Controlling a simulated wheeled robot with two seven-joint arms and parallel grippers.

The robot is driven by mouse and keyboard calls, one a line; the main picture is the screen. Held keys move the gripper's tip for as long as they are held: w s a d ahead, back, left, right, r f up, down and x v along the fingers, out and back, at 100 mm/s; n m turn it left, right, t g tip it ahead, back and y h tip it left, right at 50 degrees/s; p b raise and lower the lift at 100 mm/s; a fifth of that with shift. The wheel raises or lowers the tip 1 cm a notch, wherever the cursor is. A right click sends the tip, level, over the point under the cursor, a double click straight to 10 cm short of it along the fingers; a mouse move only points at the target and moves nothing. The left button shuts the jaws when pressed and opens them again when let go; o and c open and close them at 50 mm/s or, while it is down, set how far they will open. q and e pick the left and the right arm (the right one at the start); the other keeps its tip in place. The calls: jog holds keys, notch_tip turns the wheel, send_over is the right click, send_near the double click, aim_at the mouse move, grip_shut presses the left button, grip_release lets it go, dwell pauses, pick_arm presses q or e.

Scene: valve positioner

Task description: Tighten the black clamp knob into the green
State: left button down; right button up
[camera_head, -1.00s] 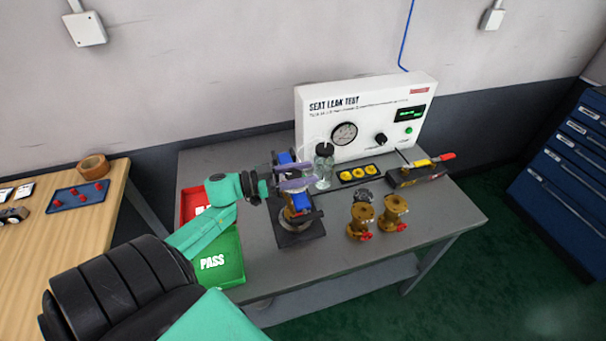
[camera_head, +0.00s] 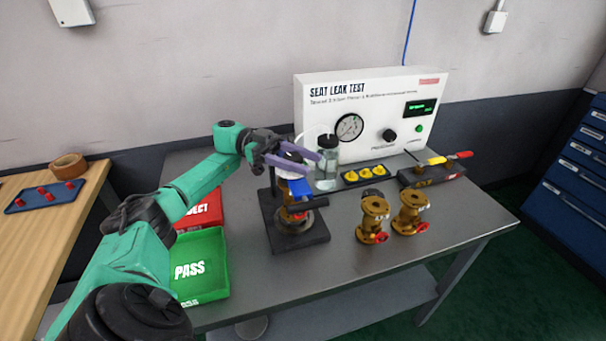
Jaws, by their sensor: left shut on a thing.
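The clamp fixture stands on a black base plate (camera_head: 290,244) on the grey bench, with blue parts (camera_head: 298,187) and a brass valve (camera_head: 294,216) in it. My left gripper (camera_head: 302,163), with purple fingers, is at the top of the fixture and shut on the clamp knob. The knob is mostly hidden by the fingers. A green zone on the clamp cannot be made out from here. My right gripper is not in view.
A glass bottle (camera_head: 327,170) stands close behind the gripper, before the white seat leak test panel (camera_head: 367,118). Two brass valves (camera_head: 373,218) stand to the right. Green PASS tray (camera_head: 203,290) and red tray (camera_head: 200,211) lie left. The bench's front right is clear.

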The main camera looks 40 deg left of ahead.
pick_arm(q)
jog(key=shift+f+m+g, duration=0.1)
jog(key=shift+m+g, duration=0.2)
jog(key=shift+g, duration=0.2)
jog(key=shift+s, duration=0.1)
jog(key=shift+c, duration=1.4)
grip_release()
